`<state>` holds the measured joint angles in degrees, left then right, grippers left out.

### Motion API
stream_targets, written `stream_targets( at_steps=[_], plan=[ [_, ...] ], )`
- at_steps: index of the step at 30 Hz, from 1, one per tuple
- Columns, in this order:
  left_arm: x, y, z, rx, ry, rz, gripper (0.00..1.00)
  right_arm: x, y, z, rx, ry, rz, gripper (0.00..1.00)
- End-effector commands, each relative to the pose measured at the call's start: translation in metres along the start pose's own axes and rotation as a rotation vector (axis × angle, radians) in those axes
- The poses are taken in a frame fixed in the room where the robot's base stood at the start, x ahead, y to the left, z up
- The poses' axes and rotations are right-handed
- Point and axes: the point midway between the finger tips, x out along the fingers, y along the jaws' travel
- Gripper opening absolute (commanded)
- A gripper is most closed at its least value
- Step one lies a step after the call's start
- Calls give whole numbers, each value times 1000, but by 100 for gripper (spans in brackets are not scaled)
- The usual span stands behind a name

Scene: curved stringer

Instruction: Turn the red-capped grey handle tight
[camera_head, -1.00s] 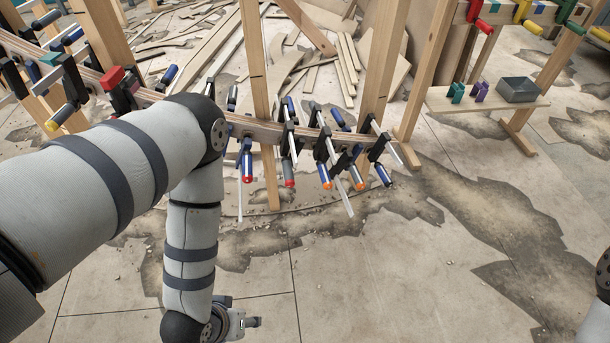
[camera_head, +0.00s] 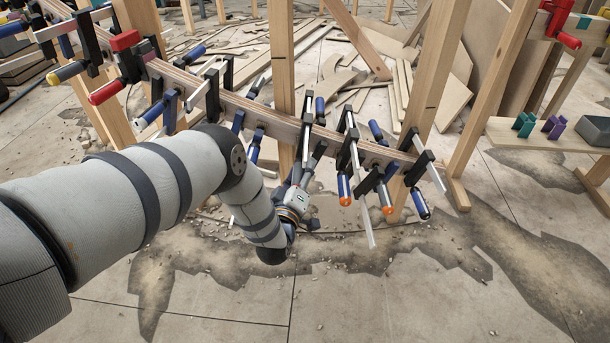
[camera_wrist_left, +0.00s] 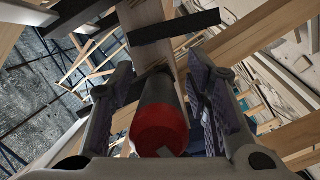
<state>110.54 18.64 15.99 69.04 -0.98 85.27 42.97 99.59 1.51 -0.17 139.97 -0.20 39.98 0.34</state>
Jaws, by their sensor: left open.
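The grey handle with a red cap (camera_wrist_left: 160,122) shows large in the left wrist view, its red end toward the camera. My left gripper (camera_wrist_left: 158,88) is open, with one finger on each side of the handle. Small gaps seem to show between the fingers and the handle. In the head view my left gripper (camera_head: 307,172) is up at the row of clamps on the curved wooden stringer (camera_head: 265,118), and it hides this handle there. My right gripper is out of view.
Clamps with orange-capped handles (camera_head: 344,188) hang close to the right of my left gripper. Blue-handled clamps (camera_head: 150,115) and a red-handled clamp (camera_head: 106,91) are on the left. A wooden post (camera_head: 281,60) stands just behind.

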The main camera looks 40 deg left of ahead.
Motion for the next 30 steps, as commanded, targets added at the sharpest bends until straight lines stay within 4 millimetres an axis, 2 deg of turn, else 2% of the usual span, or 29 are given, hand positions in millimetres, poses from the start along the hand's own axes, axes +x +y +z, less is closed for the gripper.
stream_targets(
  at_steps=[9,11,15,23,30],
  plan=[
    [6,0,0,1,-1,-1,44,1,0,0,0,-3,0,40],
    [6,0,0,1,-1,-1,32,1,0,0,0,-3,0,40],
    [6,0,0,1,-1,-1,1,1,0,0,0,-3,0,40],
    [6,0,0,11,-2,-3,0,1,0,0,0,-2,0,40],
    [6,0,0,102,-2,-27,0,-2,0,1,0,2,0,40]
  ],
)
